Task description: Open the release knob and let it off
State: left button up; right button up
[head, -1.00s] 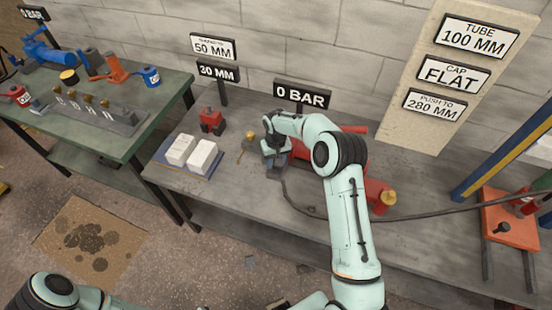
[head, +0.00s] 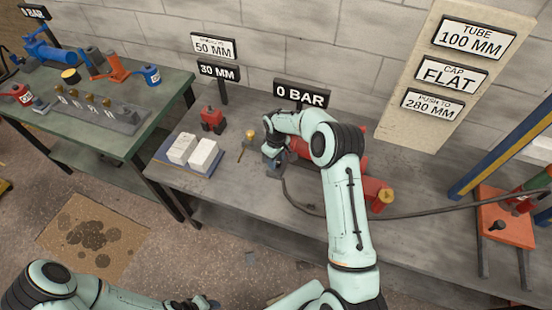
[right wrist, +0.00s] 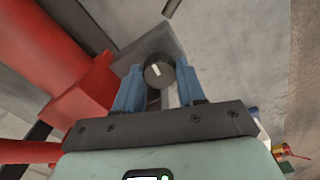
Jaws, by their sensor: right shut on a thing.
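In the right wrist view, a round black knob (right wrist: 158,71) with a white mark sits on a grey block (right wrist: 133,58) beside the red pump body (right wrist: 62,58). My right gripper (right wrist: 158,82) is shut on the knob, with a blue finger on either side. In the head view, my right gripper (head: 273,153) is at the left end of the red pump (head: 372,190), and it hides the knob. A "0 BAR" sign (head: 301,94) stands behind. My left arm shows at the lower left, but its fingers do not show.
A black hose (head: 420,214) runs from the pump to the orange-red press (head: 505,222) at the right. White blocks (head: 203,157) on a blue tray, a brass-topped part (head: 250,135) and a small red part (head: 212,119) stand to the left. The front of the bench is mostly clear.

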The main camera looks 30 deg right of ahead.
dwell(0.3)
jog(key=o, duration=1.1)
jog(key=shift+c, duration=0.2)
notch_tip(320, 180, up, 13)
jog(key=shift+r, duration=0.2)
jog(key=shift+f, duration=0.1)
